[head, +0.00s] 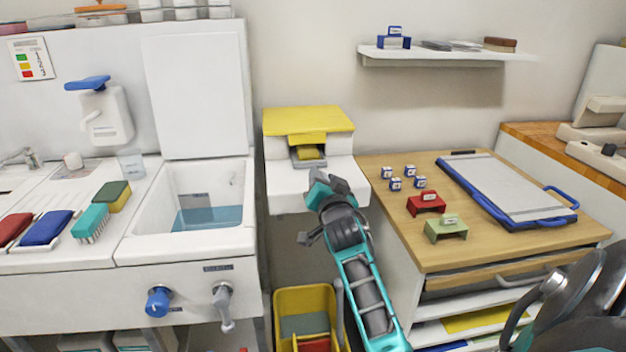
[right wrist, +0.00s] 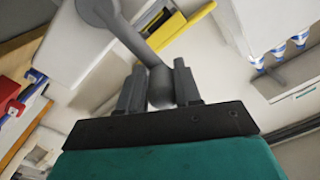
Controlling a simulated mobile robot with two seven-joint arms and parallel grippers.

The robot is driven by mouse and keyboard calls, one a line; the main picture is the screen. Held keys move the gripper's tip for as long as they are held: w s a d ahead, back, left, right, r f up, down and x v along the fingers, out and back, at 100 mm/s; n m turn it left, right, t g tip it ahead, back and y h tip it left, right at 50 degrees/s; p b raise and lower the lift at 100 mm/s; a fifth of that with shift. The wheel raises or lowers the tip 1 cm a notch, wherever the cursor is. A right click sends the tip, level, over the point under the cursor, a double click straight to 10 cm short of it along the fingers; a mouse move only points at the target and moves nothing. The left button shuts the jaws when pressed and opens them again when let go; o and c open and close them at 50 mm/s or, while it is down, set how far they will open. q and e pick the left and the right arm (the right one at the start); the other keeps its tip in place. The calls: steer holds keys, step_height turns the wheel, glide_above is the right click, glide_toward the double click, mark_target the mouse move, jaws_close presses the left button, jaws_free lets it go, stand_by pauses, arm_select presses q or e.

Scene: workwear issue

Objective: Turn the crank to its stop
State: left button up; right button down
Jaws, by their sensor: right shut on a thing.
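A white box with a yellow lid (head: 308,120) stands against the wall in the middle of the head view. Its grey crank (right wrist: 125,35) shows in the right wrist view, running from a round hub at the top down to a knob between my fingers. In the head view the crank is mostly hidden by my gripper. My right gripper (right wrist: 160,90) is shut on the crank's knob, one finger on each side. In the head view the right gripper (head: 340,185) is at the box's lower front. My left gripper is not in view.
A sink (head: 245,185) with a blue knob (head: 158,301) and grey handle (head: 224,305) stands to the left. A yellow bin (head: 287,302) is below the box.

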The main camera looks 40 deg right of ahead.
steer(key=shift+s+d+m+p, duration=0.3)
steer(key=shift+d+m+p, duration=0.15)
steer(key=shift+m, duration=0.45)
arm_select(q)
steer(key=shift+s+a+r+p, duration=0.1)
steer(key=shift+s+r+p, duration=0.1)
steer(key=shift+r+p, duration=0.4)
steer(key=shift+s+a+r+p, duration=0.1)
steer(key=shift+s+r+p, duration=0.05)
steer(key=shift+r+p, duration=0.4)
arm_select(e)
steer(key=s+d+f+m, duration=0.2)
steer(key=d+f+m, duration=0.1)
steer(key=m, duration=0.5)
steer(key=shift+s+d+f+m, duration=0.15)
steer(key=shift+s+d+m, duration=0.2)
steer(key=shift+d, duration=0.35)
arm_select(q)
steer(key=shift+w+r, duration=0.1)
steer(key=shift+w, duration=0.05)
arm_select(e)
steer(key=c, duration=0.8)
jaws_free()
steer(key=shift+c, duration=0.2)
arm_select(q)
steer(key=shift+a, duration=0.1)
arm_select(e)
steer(key=shift+f, duration=0.1)
steer(key=shift+d, duration=0.1)
